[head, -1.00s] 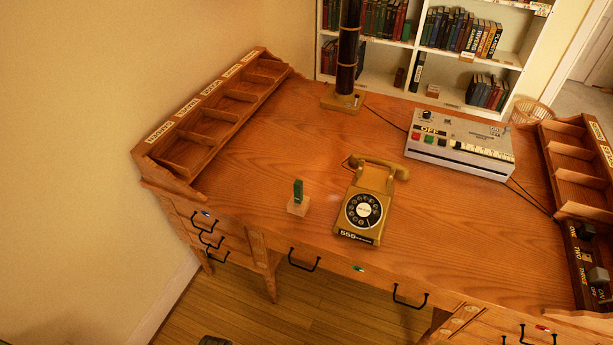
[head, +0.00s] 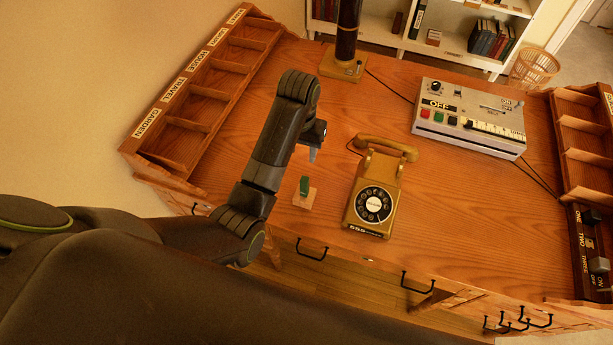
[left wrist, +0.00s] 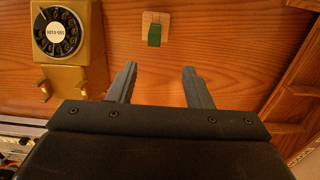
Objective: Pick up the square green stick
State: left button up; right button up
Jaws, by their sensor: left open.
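The square green stick (head: 304,185) stands upright in a small light wooden block (head: 306,199) on the desk, left of the telephone. In the left wrist view the green stick (left wrist: 154,36) and its block (left wrist: 163,18) show beyond the fingertips, apart from them. My left gripper (head: 313,152) hangs above the desk, just behind the stick in the head view. In the left wrist view its two fingers (left wrist: 160,70) are spread, with only bare desk between them. My right gripper is in neither view.
A yellow rotary telephone (head: 376,190) stands close to the right of the stick. A grey control box (head: 468,118) is at the back right. Labelled slotted trays line the left (head: 200,85) and right (head: 580,140) edges.

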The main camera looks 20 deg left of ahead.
pick_arm(q)
jog(key=b, duration=0.5)
send_over(303, 179)
jog(key=f, duration=0.5)
jog(key=shift+a+f, duration=0.2)
jog(key=shift+f, duration=0.05)
notch_tip(303, 179, down, 6)
jog(key=shift+s+r+p, duration=0.1)
jog(key=shift+r+p, duration=0.15)
jog(key=shift+p, duration=0.85)
jog(key=shift+f, duration=0.45)
jog(key=shift+d+f, duration=0.15)
jog(key=shift+f, duration=0.45)
jog(key=f, duration=0.2)
jog(key=f+p, duration=0.1)
jog(key=shift+d, duration=0.25)
jog(key=shift+f, duration=0.55)
